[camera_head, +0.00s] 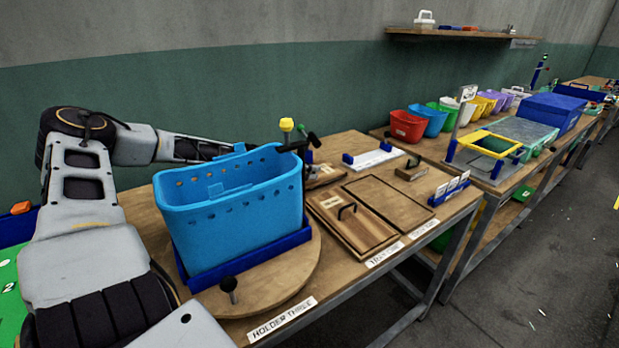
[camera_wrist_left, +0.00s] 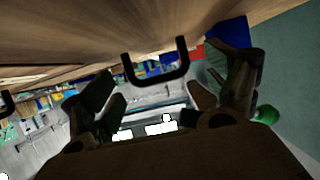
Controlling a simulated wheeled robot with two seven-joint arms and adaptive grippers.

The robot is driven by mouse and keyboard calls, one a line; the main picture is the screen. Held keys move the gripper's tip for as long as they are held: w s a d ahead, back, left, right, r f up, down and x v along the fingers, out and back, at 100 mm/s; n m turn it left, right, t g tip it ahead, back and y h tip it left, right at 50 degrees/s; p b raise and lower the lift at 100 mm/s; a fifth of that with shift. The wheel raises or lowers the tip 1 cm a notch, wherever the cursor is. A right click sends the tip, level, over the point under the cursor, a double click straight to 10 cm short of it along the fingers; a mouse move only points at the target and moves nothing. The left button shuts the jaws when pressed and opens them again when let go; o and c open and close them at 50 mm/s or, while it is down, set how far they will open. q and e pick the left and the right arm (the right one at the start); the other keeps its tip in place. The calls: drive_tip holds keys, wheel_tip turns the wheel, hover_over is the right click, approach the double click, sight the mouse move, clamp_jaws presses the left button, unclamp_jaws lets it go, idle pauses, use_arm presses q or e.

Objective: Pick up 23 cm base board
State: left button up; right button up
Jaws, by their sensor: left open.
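Several flat wooden boards with black handles lie on the workbench in the head view. The large front board (camera_head: 362,230) lies in a wooden tray, and a small board (camera_head: 411,173) lies further back. Another board (camera_head: 325,174) is partly hidden behind the blue bin. I cannot read which label says 23 cm. My left gripper (camera_head: 306,148) is behind the bin's right edge, above the partly hidden board. The left wrist view shows its fingers (camera_wrist_left: 157,98) open and apart, with a black handle (camera_wrist_left: 156,66) ahead between them. Contact is not clear. My right gripper is not in view.
The blue bin (camera_head: 235,206) stands in a blue holder on a round wooden turntable (camera_head: 292,283), close to my left arm. An empty wooden tray area (camera_head: 392,198) lies right of the front board. Coloured bins, such as the red one (camera_head: 407,126), line the farther bench.

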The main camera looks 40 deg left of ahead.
use_arm(q)
drive_tip(key=shift+c, duration=0.2)
idle(0.3)
drive_tip(key=c, duration=1.1)
drive_tip(key=shift+r, duration=0.2)
